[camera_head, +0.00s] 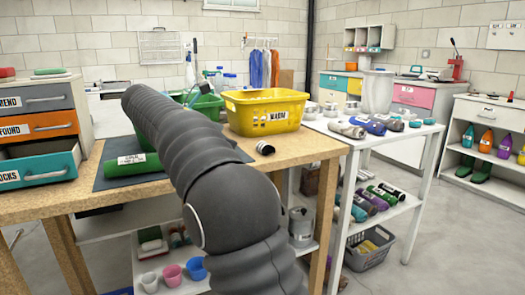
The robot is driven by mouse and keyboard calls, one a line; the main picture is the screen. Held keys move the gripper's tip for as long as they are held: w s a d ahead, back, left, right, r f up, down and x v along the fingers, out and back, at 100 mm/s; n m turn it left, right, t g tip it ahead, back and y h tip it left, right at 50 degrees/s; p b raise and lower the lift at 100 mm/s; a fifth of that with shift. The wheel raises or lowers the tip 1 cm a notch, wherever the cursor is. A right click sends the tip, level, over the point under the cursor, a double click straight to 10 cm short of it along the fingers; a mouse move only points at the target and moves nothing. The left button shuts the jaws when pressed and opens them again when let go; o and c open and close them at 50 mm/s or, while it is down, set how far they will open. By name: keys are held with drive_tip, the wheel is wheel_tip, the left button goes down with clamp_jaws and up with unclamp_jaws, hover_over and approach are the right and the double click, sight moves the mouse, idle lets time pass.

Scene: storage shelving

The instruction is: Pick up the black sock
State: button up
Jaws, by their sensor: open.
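I cannot make out a black sock for certain. A small dark roll-shaped item (265,148) with a pale end lies on the wooden table (310,150), in front of the yellow bin; I cannot tell whether it is a sock. My dark grey ribbed arm crosses the middle of the view and hides part of the table and mat. My gripper is not visible. The open teal drawer (40,172) at the left has a label ending in "OCKS"; its inside looks dark and its contents cannot be made out.
A yellow bin labelled "WASH" (264,112) stands on the table, beside a green bin (203,106). A green roll (133,165) lies on a dark mat (105,182). A white rack (345,138) at right holds several rolls and bottles. Floor at far right is clear.

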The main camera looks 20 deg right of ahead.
sight(261, 146)
drive_tip(key=w, duration=0.1)
drive_tip(key=w+a+n+h, duration=0.1)
drive_tip(key=shift+w+a+g, duration=0.2)
drive_tip(key=shift+w+g, duration=0.1)
drive_tip(key=shift+g, duration=0.1)
drive_tip(key=shift+w+d, duration=0.1)
drive_tip(key=shift+d, duration=0.05)
drive_tip(key=b+x, duration=0.4)
drive_tip(key=x, duration=0.9)
drive_tip(key=shift+d, duration=0.25)
drive_tip(key=c, duration=1)
